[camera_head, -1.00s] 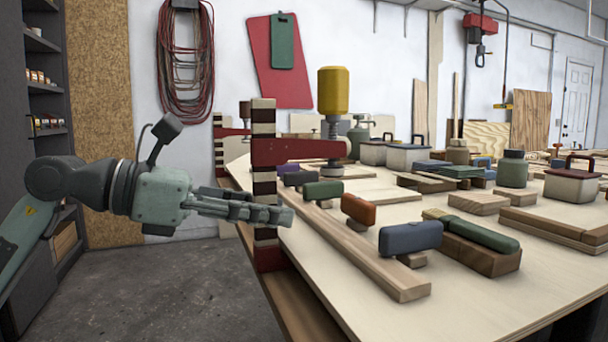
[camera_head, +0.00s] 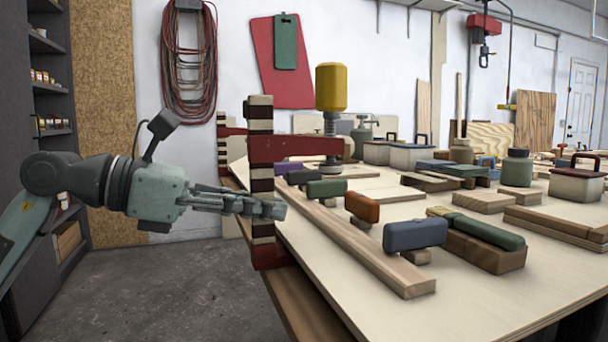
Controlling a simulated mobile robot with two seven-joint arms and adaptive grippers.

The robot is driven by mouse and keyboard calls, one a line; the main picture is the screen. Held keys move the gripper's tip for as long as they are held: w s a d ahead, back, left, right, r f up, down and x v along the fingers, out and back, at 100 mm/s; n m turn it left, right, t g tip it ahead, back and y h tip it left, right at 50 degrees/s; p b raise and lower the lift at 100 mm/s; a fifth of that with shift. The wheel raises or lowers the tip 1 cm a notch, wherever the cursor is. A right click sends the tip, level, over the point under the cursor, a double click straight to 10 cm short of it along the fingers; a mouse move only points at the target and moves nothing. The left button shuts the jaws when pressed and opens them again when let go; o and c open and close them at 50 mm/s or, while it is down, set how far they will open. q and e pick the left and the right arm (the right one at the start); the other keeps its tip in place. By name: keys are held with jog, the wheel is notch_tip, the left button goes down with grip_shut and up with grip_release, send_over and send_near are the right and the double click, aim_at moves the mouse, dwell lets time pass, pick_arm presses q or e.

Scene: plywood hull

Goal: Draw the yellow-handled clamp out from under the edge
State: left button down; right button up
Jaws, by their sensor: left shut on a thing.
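The yellow-handled clamp stands upright at the near left edge of the plywood table. Its yellow handle (camera_head: 331,87) and screw are above the tabletop, and its red upper arm (camera_head: 298,147) reaches over the edge. Its dark-and-light striped bar (camera_head: 261,185) stands just outside the edge. Its red lower jaw (camera_head: 268,256) is low beside the edge, and the part under the table is hidden. My left gripper (camera_head: 262,207) comes in level from the left and is shut on the striped bar below the upper arm. My right gripper is not in view.
A second striped clamp (camera_head: 222,150) stands farther back along the edge. A long wooden strip (camera_head: 385,265) with several small colored-handled tools lies on the table (camera_head: 470,295), right of the clamp. Open floor (camera_head: 150,285) lies to the left.

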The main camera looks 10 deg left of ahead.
pick_arm(q)
jog(key=b+v, duration=0.2)
jog(key=v, duration=0.2)
jog(key=shift+a+f+b, duration=0.15)
jog(key=shift+f+b, duration=0.2)
jog(key=shift+b, duration=0.05)
dwell(0.4)
jog(key=s+a+b, duration=0.1)
jog(key=a+b, duration=0.1)
jog(key=s+a+b, duration=0.1)
jog(key=a+b, duration=0.1)
jog(key=shift+s, duration=0.4)
dwell(0.4)
dwell(0.4)
